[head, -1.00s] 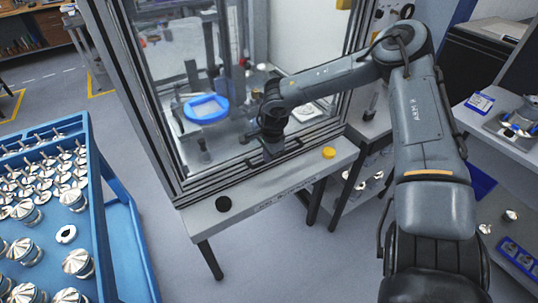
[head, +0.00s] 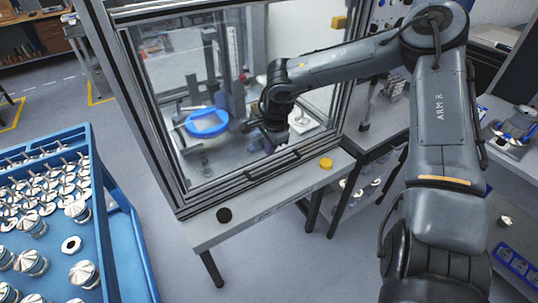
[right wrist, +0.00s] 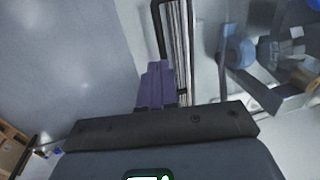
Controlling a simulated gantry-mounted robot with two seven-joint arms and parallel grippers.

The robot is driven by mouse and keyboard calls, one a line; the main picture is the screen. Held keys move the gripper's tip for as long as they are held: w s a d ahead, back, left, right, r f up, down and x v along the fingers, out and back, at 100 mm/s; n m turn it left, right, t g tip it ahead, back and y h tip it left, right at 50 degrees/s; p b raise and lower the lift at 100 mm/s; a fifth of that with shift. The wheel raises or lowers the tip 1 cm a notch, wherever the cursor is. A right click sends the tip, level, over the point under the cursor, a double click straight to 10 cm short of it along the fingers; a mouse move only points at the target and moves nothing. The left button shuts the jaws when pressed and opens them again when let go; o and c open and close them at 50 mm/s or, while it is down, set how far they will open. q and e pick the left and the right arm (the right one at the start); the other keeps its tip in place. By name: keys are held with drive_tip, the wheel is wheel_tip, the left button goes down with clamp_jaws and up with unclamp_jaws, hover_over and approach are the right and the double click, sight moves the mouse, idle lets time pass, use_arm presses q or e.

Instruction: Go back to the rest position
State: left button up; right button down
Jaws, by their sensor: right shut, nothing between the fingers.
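My right gripper (head: 274,146) is in front of the glass door of the machine enclosure, just above the door handle (head: 273,166). Its purple fingers (right wrist: 155,86) are shut together with nothing between them in the right wrist view. A gap to the handle and glass is hard to judge. My right arm reaches in from the right with its elbow raised. My left gripper and arm are not in view.
The enclosure's ledge (head: 290,192) carries a black button (head: 224,215) and a yellow button (head: 326,163). A blue ring-shaped part (head: 207,122) shows behind the glass. A blue cart (head: 112,232) with metal parts stands at left. Floor between cart and enclosure is clear.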

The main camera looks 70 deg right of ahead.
drive_tip(key=s+a+f+m+y, duration=0.1)
drive_tip(key=s+a+f+y, duration=0.3)
drive_tip(key=a+f, duration=0.7)
drive_tip(key=s+a+f+y, duration=0.35)
drive_tip(key=a+f, duration=0.55)
drive_tip(key=a, duration=0.3)
drive_tip(key=w+a+m+t+y, duration=0.3)
drive_tip(key=a+m+t, duration=0.3)
drive_tip(key=a+m, duration=1.05)
drive_tip(key=w+a+r+m+t+h, duration=0.2)
drive_tip(key=a+r+m+h, duration=0.3)
drive_tip(key=m, duration=0.6)
drive_tip(key=s+d+f+m+g+h, duration=0.4)
drive_tip(key=s+d+m+g, duration=0.3)
drive_tip(key=m, duration=0.9)
wheel_tip(320, 180, up, 27)
drive_tip(key=p, duration=2.6)
drive_tip(key=shift+s+d+t+p, duration=0.35)
drive_tip(key=shift+d+t, duration=0.05)
